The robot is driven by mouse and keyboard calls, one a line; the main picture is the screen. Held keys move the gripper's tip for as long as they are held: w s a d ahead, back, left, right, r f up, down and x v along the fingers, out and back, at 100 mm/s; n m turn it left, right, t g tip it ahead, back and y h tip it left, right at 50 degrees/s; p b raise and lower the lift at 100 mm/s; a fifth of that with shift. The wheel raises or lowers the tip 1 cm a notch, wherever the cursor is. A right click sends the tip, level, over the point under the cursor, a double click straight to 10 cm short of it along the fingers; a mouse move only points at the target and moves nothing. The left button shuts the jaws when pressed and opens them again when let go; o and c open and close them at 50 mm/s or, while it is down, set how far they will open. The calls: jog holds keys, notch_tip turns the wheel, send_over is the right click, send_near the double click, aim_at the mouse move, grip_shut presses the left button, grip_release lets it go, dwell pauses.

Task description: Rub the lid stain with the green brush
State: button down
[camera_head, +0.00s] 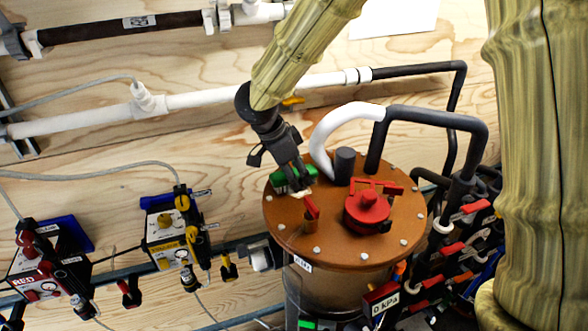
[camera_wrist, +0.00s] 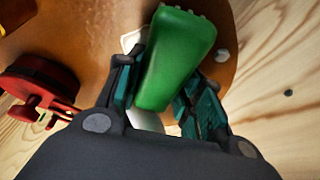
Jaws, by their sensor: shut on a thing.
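My gripper (camera_head: 288,163) is shut on the green brush (camera_head: 291,180), over the left back part of the round orange-brown lid (camera_head: 335,250). In the wrist view the brush (camera_wrist: 175,60) shows its smooth green back between the two fingers of my gripper (camera_wrist: 158,95), with the lid (camera_wrist: 85,30) beneath. A small whitish patch (camera_head: 301,194) shows on the lid beside the brush; I cannot tell if it is the stain. Whitish edges also show beside the brush in the wrist view. The bristles are mostly hidden, so contact with the lid is unclear.
A red valve knob (camera_head: 367,208) and a small red-handled valve (camera_head: 311,208) stand on the lid near the brush. A white and black pipe (camera_head: 345,120) rises behind. Hoses and red-handled valves crowd the right. Small instrument boxes (camera_head: 168,235) stand left.

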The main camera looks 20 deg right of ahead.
jog(key=shift+s+d+p, duration=0.1)
jog(key=shift+s+p, duration=0.95)
jog(key=shift+s, duration=1.85)
jog(key=shift+r+p, duration=0.1)
jog(key=shift+p, duration=0.25)
jog(key=shift+w, duration=0.15)
jog(key=shift+w+f, duration=0.2)
jog(key=shift+w, duration=3.2)
jog(key=shift+w+r, duration=0.1)
jog(key=shift+d, duration=0.1)
